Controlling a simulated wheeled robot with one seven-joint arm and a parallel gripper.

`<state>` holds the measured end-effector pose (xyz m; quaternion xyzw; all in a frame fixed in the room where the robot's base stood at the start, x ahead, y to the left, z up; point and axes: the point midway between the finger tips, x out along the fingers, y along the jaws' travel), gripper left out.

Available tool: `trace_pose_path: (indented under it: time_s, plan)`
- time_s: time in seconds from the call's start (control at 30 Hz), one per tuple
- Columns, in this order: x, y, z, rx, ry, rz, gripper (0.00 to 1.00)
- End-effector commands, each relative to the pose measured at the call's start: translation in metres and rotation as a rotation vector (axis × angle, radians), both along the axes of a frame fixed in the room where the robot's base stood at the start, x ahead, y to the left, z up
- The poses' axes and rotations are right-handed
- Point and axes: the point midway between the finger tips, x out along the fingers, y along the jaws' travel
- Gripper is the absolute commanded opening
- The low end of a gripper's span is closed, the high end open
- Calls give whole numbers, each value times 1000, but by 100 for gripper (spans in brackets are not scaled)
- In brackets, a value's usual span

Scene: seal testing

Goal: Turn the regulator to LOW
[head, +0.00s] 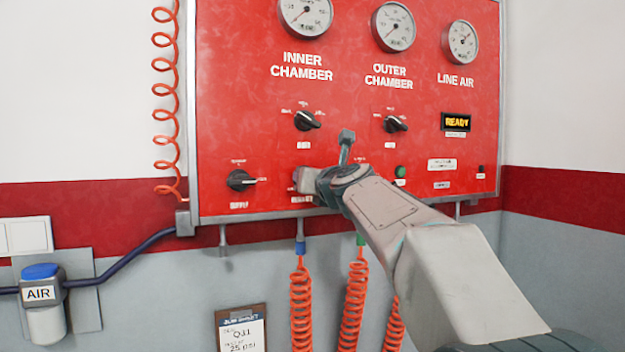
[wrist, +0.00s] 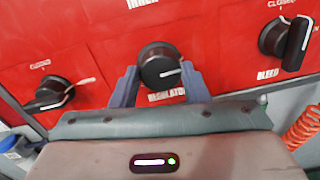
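The regulator knob (wrist: 160,66) is black and round with a white pointer line, above a "REGULATOR" label (wrist: 167,96) on the red panel. Its pointer line points right and slightly up in the wrist view. My gripper (wrist: 160,72) is at the knob, one grey finger on each side of it. Both fingertips are very near the knob's edges; I cannot tell whether they press on it. In the head view my gripper (head: 305,181) is at the panel's lower middle and hides the knob. The LOW mark cannot be read.
The supply knob (wrist: 55,93) is left of the regulator, the bleed knob (wrist: 287,40) to the right. Two chamber selector knobs (head: 306,121) (head: 395,124) are above. A lit READY display (head: 457,122) is at right. Orange coiled hoses (head: 301,305) hang below the panel.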

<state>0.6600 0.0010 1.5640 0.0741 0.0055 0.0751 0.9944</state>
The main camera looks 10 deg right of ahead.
Motion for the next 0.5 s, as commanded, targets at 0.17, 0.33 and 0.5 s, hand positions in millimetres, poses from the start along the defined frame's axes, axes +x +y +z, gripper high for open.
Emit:
trace_pose_path:
  time_s: [0.17, 0.33, 0.5]
  plan:
    - [0, 0, -1, -16, -2, 0, 19]
    - [0, 0, -1, -72, -14, 0, 19]
    - [0, 0, -2, -182, -37, 0, 19]
